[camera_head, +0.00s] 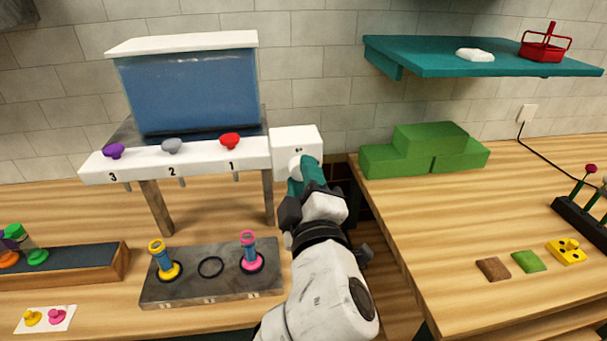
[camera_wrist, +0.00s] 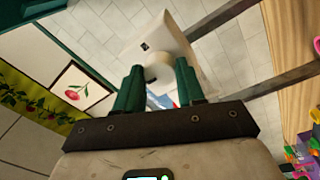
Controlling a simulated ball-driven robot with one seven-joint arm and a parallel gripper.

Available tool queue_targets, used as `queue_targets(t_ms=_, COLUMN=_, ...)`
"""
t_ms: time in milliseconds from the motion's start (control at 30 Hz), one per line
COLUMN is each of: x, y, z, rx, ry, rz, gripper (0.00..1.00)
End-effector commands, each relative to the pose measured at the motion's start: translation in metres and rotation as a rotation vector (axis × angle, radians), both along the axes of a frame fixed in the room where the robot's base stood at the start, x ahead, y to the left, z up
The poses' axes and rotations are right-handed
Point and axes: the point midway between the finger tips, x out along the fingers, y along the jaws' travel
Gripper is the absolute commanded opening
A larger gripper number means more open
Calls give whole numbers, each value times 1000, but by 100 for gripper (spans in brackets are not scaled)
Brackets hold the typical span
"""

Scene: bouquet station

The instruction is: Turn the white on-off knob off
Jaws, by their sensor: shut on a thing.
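The white on-off knob (camera_head: 295,164) sticks out from the front of a white box (camera_head: 298,137) at the right end of the dispenser. It shows in the wrist view (camera_wrist: 158,72) as a round white piece on the white box (camera_wrist: 158,38), beside a small dark marking. My gripper (camera_head: 303,182) has teal fingers that reach up to the knob from the front. In the wrist view, my gripper (camera_wrist: 159,82) has one finger on each side of the knob and is shut on it. The fingers hide part of the knob, and its exact turn angle cannot be told.
The dispenser's blue tank (camera_head: 192,92) stands left, above purple, grey and red knobs (camera_head: 230,140). A dark tray (camera_head: 213,270) with two vials is below. Green blocks (camera_head: 425,150) stand on the right table. A teal shelf (camera_head: 480,55) hangs above. A gap separates the tables.

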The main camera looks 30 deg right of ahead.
Motion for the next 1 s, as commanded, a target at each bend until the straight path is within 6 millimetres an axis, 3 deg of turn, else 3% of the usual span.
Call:
queue_targets(t_ms=433, x=0, y=1, z=0, rx=-10, ry=2, rz=2, gripper=8)
queue_targets(t_ms=467, x=0, y=1, z=0, rx=-10, ry=2, rz=2, gripper=41)
queue_targets(t_ms=500, x=0, y=1, z=0, rx=-10, ry=2, rz=2, gripper=44)
queue_targets(t_ms=700, x=0, y=0, z=0, rx=-9, ry=2, rz=1, gripper=64)
queue_targets(t_ms=1000, x=-2, y=1, z=-1, rx=-9, ry=3, rz=2, gripper=64)
